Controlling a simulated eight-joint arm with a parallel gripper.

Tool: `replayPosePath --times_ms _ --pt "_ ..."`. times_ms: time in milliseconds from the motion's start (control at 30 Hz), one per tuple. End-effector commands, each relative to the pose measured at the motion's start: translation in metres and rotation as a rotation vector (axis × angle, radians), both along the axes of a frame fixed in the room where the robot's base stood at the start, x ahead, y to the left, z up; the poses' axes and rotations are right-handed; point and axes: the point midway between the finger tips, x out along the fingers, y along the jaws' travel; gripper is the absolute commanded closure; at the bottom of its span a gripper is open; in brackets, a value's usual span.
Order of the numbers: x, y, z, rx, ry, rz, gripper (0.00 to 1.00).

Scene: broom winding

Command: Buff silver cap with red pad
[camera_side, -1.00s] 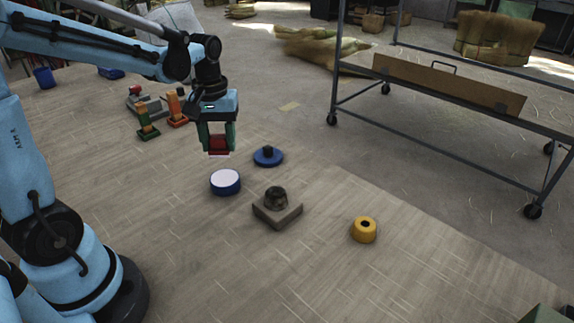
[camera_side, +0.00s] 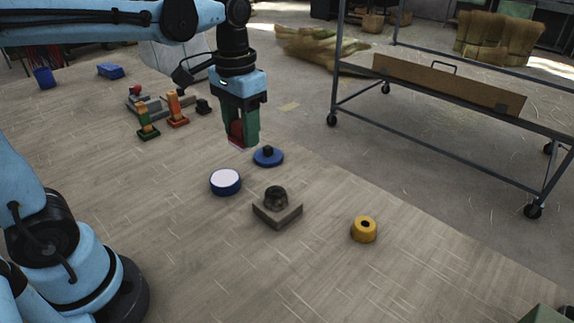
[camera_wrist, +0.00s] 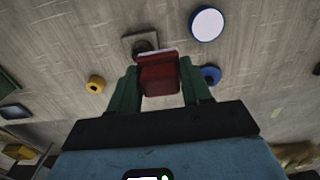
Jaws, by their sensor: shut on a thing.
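My gripper (camera_side: 243,138) is shut on the red pad (camera_side: 236,132), which has a pale underside. It holds the pad in the air, behind and left of the square grey block (camera_side: 288,215). In the wrist view the red pad (camera_wrist: 160,76) sits between the two green fingers. A round dark metallic cap (camera_side: 276,196) stands on the block, clear of the pad; I take it for the silver cap. In the wrist view the pad partly overlaps the block (camera_wrist: 129,41), and the cap (camera_wrist: 141,45) shows just beyond the pad's edge.
A blue tin with a white top (camera_side: 225,180) stands left of the block. A blue disc with a black knob (camera_side: 267,157) is behind it, near the gripper. A yellow cylinder (camera_side: 364,231) stands to the right. Orange (camera_side: 176,111) and green (camera_side: 147,123) stands are at left. The front floor is clear.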

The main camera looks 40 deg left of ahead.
Motion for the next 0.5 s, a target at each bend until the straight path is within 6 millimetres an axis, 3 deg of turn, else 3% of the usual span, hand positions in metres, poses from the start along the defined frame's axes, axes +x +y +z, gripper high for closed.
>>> replayPosePath --times_ms 267,500 --pt "0.004 -0.002 -0.002 0.0 0.0 0.002 0.76" --pt "0.034 -0.027 -0.019 0.0 0.0 -0.003 0.76"
